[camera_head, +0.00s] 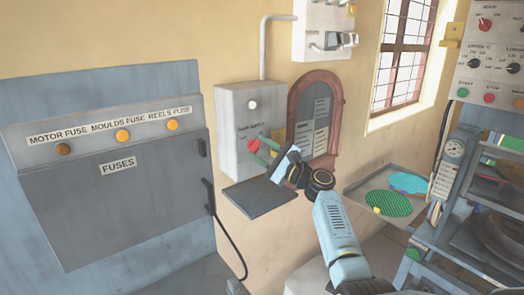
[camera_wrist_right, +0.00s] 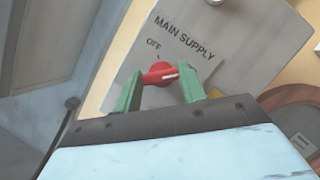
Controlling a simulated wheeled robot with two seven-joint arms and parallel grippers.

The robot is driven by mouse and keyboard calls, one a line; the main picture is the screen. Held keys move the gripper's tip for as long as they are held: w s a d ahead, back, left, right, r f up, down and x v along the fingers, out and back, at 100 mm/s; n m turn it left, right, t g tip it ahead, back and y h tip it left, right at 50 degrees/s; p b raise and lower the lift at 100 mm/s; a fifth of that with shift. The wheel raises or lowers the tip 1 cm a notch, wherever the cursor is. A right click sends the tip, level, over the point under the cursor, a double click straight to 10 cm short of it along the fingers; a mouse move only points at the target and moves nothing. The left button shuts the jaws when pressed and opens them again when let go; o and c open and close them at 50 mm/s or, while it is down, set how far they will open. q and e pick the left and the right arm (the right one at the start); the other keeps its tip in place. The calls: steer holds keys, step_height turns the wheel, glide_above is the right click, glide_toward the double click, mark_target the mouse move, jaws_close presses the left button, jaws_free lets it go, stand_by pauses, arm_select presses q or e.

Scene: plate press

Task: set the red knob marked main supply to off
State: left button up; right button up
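The red main supply knob (camera_wrist_right: 159,73) sits on a grey panel lettered MAIN SUPPLY, with OFF printed above it to the left. Its white mark points to the right, away from OFF. In the head view the knob (camera_head: 253,146) is on the grey wall box (camera_head: 236,112). My right gripper (camera_wrist_right: 161,82) has its green fingers apart, one on either side of the knob; I cannot tell whether they touch it. In the head view the right gripper (camera_head: 264,149) is at the box front. My left gripper is not in view.
A dark shelf (camera_head: 262,198) juts out below the box. An arched brown-framed board (camera_head: 292,105) hangs close on the right. The fuse cabinet (camera_head: 110,195) stands left, and a tray (camera_head: 357,191) with green and blue discs is on the right.

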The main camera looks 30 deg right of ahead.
steer(key=c, duration=0.3)
steer(key=n+g+b, duration=0.1)
steer(key=n, duration=0.2)
steer(key=n+g+b, duration=0.1)
steer(key=n+b, duration=0.1)
steer(key=n, duration=0.1)
steer(key=n+g+b, duration=0.1)
steer(key=n+b, duration=0.1)
steer(key=n, duration=0.1)
steer(key=shift+d+r+g+y, duration=0.1)
steer(key=shift+d+g+y, duration=0.05)
steer(key=shift+g+y, duration=0.15)
steer(key=shift+c, duration=0.2)
steer(key=shift+n+g, duration=0.3)
steer(key=shift+n, duration=0.6)
steer(key=shift+r+n+g+h, duration=0.15)
steer(key=shift+n+g+h, duration=0.25)
steer(key=shift+n, duration=0.7)
steer(key=shift+r+n+g+h+p, duration=0.1)
steer(key=shift+n+g+h+p, duration=0.3)
steer(key=shift+n+p, duration=0.5)
steer(key=shift+n+h+p, duration=0.6)
steer(key=shift+n, duration=0.5)
